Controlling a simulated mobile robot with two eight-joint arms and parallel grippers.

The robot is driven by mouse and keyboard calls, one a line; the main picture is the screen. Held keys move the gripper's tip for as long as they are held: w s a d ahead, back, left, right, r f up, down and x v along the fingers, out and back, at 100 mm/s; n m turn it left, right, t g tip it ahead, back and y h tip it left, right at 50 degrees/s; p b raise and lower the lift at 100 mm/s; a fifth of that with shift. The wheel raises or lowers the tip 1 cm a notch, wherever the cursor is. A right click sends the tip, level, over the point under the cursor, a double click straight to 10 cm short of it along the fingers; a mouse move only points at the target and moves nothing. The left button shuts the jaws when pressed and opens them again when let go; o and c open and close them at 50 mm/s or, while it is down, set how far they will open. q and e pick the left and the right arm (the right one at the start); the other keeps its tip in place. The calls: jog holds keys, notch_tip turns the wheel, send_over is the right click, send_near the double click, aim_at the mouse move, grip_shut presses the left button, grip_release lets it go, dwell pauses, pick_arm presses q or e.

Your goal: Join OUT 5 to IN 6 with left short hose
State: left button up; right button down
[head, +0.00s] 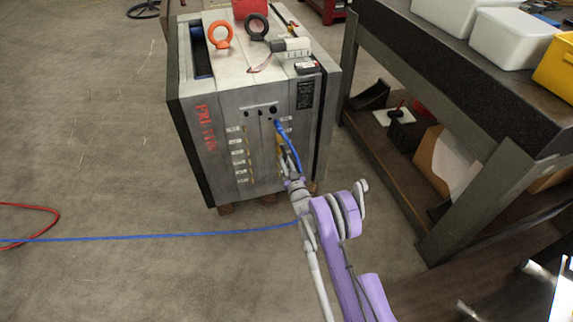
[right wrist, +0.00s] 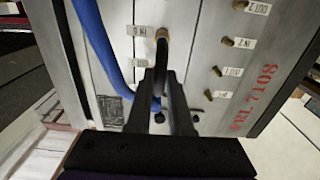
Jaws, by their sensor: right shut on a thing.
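The metal mould base (head: 224,150) stands on the floor with ports and small labels on its face. My right gripper (head: 287,162) reaches that face from below. In the right wrist view my right gripper (right wrist: 161,62) is shut at a brass-coloured fitting (right wrist: 162,33), close beside the IN 6 label (right wrist: 141,31). I take the held thing for the left short hose's end; its body is mostly hidden by the fingers. I cannot tell whether the fitting is seated. My left gripper is out of view.
A blue hose (head: 289,140) hangs from the mould's upper face, beside my fingers in the wrist view (right wrist: 92,30). A long blue hose (head: 150,236) and a red one (head: 45,208) lie on the floor. A workbench (head: 440,60) with bins stands right.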

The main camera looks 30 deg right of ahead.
jog(key=shift+w, duration=0.3)
jog(key=shift+w+d+b, duration=0.15)
jog(key=shift+w+b, duration=0.1)
jog(key=shift+b, duration=0.05)
jog(key=shift+w+d+b, duration=0.1)
jog(key=shift+w+b, duration=0.2)
jog(key=shift+w, duration=0.15)
dwell(0.5)
jog(key=c, duration=0.7)
grip_release()
jog(key=shift+c, duration=0.2)
jog(key=shift+o, duration=0.2)
jog(key=o, duration=0.4)
jog(key=shift+c, duration=0.2)
jog(key=shift+s, duration=0.15)
